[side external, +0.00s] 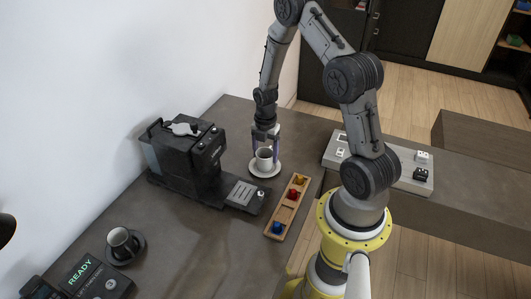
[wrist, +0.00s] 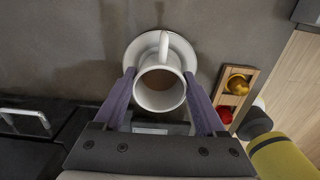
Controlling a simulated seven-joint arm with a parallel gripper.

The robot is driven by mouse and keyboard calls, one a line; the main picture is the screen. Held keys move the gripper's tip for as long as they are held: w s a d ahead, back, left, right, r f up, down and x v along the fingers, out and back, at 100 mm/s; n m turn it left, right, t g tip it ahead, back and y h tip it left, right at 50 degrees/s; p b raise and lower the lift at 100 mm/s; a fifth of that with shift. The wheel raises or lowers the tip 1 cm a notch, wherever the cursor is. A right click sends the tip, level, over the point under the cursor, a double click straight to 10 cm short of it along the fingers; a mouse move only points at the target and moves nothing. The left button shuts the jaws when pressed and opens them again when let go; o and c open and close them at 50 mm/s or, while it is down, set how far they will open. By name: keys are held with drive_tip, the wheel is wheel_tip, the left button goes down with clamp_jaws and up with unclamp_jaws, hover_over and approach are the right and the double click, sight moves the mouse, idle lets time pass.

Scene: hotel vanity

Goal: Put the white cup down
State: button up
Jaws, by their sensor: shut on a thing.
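The white cup (side external: 264,155) is upright between the fingers of my gripper (side external: 265,138) in the side view. In the wrist view the white cup (wrist: 160,84) shows its open top, with brownish liquid inside and its handle pointing to the top of the picture. My gripper (wrist: 160,88) is shut on the cup, with one purple finger on each side. A white saucer (side external: 254,172) lies under the cup; its rim also shows in the wrist view (wrist: 136,48). I cannot tell whether the cup's base touches the saucer.
A black coffee machine (side external: 185,155) stands left of the cup. A wooden tray (side external: 286,211) with colored capsules lies to the right. A dark cup (side external: 121,241) on a saucer and a READY display (side external: 85,272) are at the lower left. The counter between (side external: 200,240) is clear.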

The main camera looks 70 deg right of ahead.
drive_tip(key=o, duration=1.5)
drive_tip(key=a+r+m+t, duration=0.1)
drive_tip(key=a+r+m, duration=0.3)
drive_tip(key=r, duration=1.5)
drive_tip(key=s+a+r+m+t, duration=0.1)
drive_tip(key=s+a+r+m, duration=0.3)
drive_tip(key=s+a, duration=0.1)
drive_tip(key=s+a+r+m+t, duration=0.2)
drive_tip(key=s+a+r+m, duration=0.2)
drive_tip(key=s+a+m, duration=0.1)
drive_tip(key=s+a+r+m+t, duration=0.1)
drive_tip(key=s+a+r+m, duration=0.3)
drive_tip(key=s+a+m, duration=0.1)
drive_tip(key=shift+a+r+t, duration=0.15)
drive_tip(key=shift+a+t, duration=0.15)
drive_tip(key=shift+a, duration=0.5)
